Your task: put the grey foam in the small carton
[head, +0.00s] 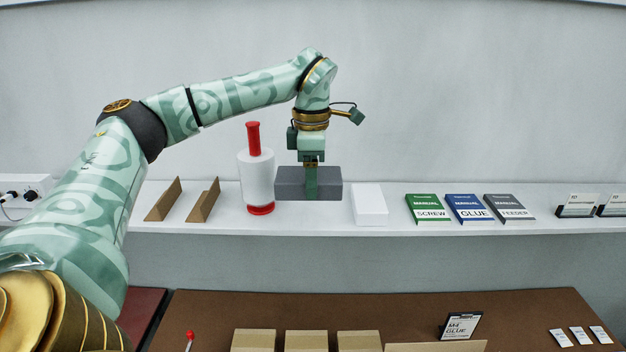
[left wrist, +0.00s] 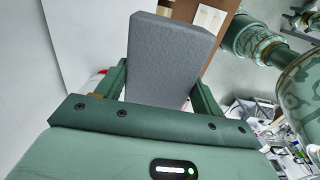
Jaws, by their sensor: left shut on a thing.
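The grey foam (head: 292,183) is a dark grey block at the shelf in the head view. My left gripper (head: 311,190) comes down from above and is shut on it. In the left wrist view the grey foam (left wrist: 170,58) sits between the two fingers of my left gripper (left wrist: 160,88). I cannot tell whether the foam's underside touches the shelf. Several cardboard boxes stand at the bottom edge of the head view, among them a carton (head: 359,341); they are cut off, and I cannot tell which is the small carton. My right gripper is not in view.
On the shelf (head: 385,226) are a white roll with red handle (head: 257,178), a white block (head: 370,204), brown angled pieces (head: 204,200) and several manuals (head: 468,208). A glue sign (head: 461,326) stands on the brown table (head: 540,308) below.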

